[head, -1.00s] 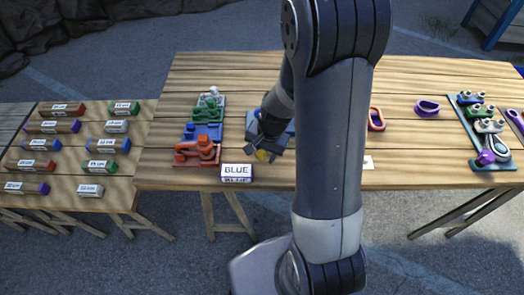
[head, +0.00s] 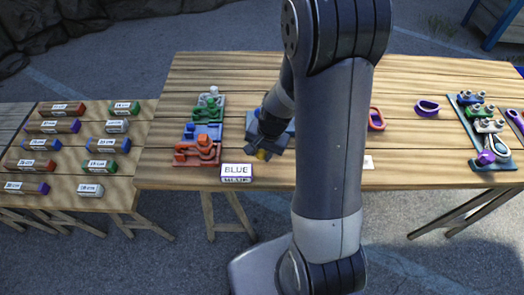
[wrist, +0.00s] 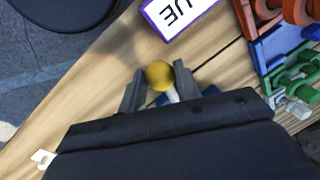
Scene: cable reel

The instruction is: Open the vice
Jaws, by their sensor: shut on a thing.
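The vice shows in the head view as a blue-grey block (head: 276,127) on the table, largely hidden behind my arm and gripper. Its handle ends in a yellow ball knob (wrist: 160,75), with a pale rod below it in the wrist view. My gripper (wrist: 159,88) has its fingers on either side of the knob and is shut on it. In the head view my gripper (head: 264,148) is over the vice's front, near the table's front edge. The vice's jaws are hidden.
A sign reading BLUE (head: 237,172) stands left of the vice. Coloured clamps (head: 203,132) sit on a rack further left. A purple ring (head: 427,107) and a board of fittings (head: 482,135) are to the right. A side table (head: 78,185) holds several labelled blocks.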

